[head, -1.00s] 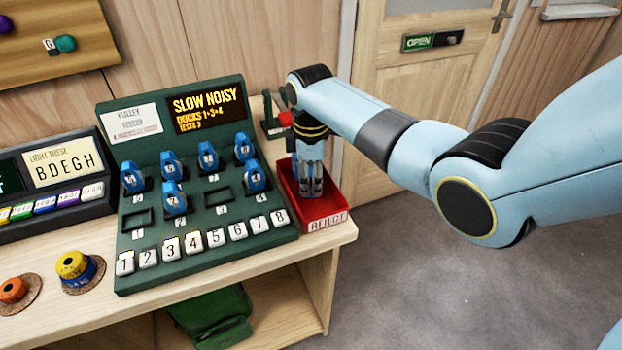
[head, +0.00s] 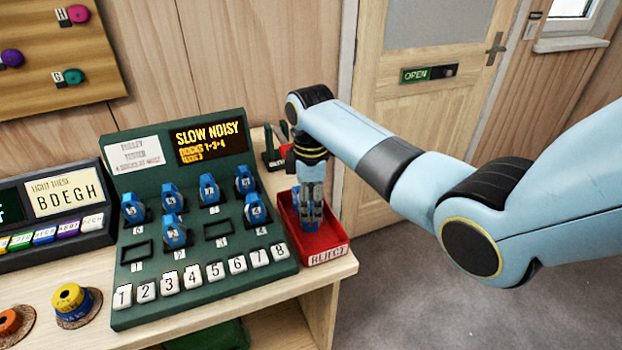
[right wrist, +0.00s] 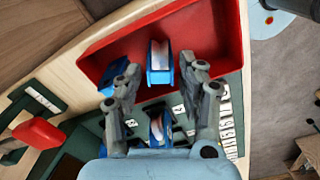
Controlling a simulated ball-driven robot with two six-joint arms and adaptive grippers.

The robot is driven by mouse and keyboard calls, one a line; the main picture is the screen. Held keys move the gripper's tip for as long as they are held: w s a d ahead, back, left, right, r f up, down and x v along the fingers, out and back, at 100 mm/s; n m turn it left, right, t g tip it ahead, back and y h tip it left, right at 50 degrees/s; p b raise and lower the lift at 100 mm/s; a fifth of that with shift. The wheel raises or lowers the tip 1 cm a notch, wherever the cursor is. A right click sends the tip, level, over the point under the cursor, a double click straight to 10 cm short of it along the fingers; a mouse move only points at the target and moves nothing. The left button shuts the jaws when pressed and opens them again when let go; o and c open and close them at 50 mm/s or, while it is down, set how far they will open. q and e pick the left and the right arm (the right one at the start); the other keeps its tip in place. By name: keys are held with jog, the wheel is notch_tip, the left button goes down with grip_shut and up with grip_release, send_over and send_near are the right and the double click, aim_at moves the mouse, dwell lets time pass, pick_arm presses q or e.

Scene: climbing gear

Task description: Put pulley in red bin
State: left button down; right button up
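The red bin (head: 338,252) labelled REJECT stands at the right end of the bench, beside the green pulley tester (head: 133,310). A blue pulley (right wrist: 160,65) with a pale groove lies in the bin in the right wrist view. My right gripper (head: 311,216) points down into the bin. In the right wrist view its fingers (right wrist: 165,78) are apart, with a gap on each side of the pulley. Several other blue pulleys, one of them at the right (head: 255,210), sit in the tester's docks. The tester's screen reads "SLOW NOISY", docks 1-3-4. My left gripper is out of view.
A red-topped tool (right wrist: 38,133) on a dark green stand is close to the bin. A light panel (head: 62,190) stands left of the tester. Yellow and orange spools (head: 70,298) lie at front left. A door (head: 400,110) is behind, with open floor at right.

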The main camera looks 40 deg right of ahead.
aim_at(311, 206)
notch_tip(311, 206, up, 9)
jog(key=shift+s+f, duration=0.1)
dwell(0.6)
